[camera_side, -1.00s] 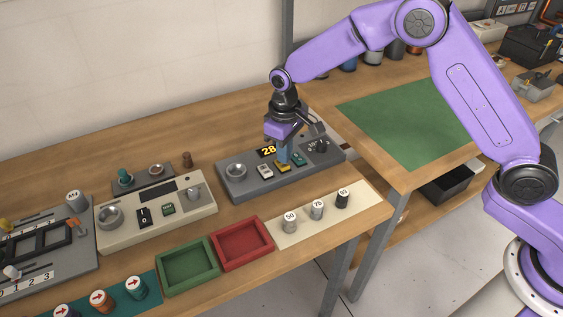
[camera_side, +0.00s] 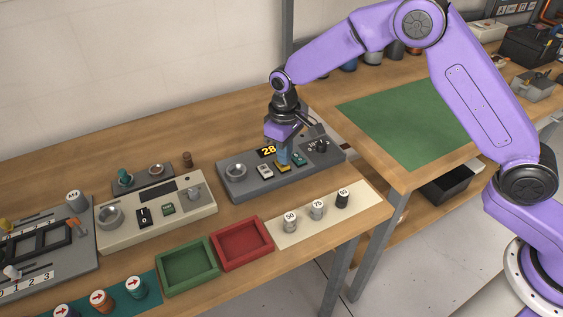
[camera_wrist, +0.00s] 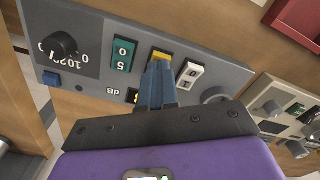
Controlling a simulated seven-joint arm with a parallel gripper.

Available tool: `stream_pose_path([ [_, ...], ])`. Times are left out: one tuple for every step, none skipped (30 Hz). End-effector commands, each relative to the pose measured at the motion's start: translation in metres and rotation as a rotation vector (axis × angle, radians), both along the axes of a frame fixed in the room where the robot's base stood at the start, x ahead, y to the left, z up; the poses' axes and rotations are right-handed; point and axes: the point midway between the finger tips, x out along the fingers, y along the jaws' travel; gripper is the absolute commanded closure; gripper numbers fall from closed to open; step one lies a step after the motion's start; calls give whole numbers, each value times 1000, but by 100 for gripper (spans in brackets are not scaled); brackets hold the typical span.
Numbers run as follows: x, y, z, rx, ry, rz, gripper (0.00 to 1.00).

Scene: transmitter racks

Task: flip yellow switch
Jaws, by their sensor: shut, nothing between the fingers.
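The yellow switch (camera_side: 283,167) is on the dark grey panel (camera_side: 252,189), between a white switch (camera_side: 265,171) and a green switch (camera_side: 299,159). My gripper (camera_side: 283,157) is shut and empty, pointing down right at the yellow switch. In the wrist view the blue-grey fingertips (camera_wrist: 159,70) are together and cover part of the yellow switch (camera_wrist: 161,56). I cannot tell whether they touch it. The white switch (camera_wrist: 190,75) and the green switch (camera_wrist: 123,54) stand either side of it. The switch's tilt is hard to make out.
The panel also has a display reading 28 (camera_side: 267,151), a silver knob (camera_side: 236,170) and a black knob (camera_wrist: 60,45). A cream panel (camera_side: 157,213) stands to the left. A red tray (camera_side: 241,243) and a green tray (camera_side: 187,266) lie in front. Small labelled cylinders (camera_side: 317,209) stand on a pale mat.

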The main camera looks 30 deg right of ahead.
Motion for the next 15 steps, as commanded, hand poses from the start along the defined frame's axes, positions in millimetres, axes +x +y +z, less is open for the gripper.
stream_pose_path([
  [0,0,-1,0,1,0,100],
  [0,0,-1,0,1,0,100],
  [0,0,-2,0,1,0,100],
  [0,0,-2,0,1,0,100],
  [0,0,-3,0,1,0,100],
  [0,0,-3,0,1,0,100],
  [0,0,-4,0,1,0,100],
  [0,0,-4,0,1,0,100],
  [0,0,-4,0,1,0,100],
  [0,0,-5,0,1,0,100],
  [0,0,-5,0,1,0,100],
  [0,0,-6,0,1,0,100],
  [0,0,-6,0,1,0,100],
  [0,0,-6,0,1,0,100],
  [0,0,-7,0,1,0,100],
])
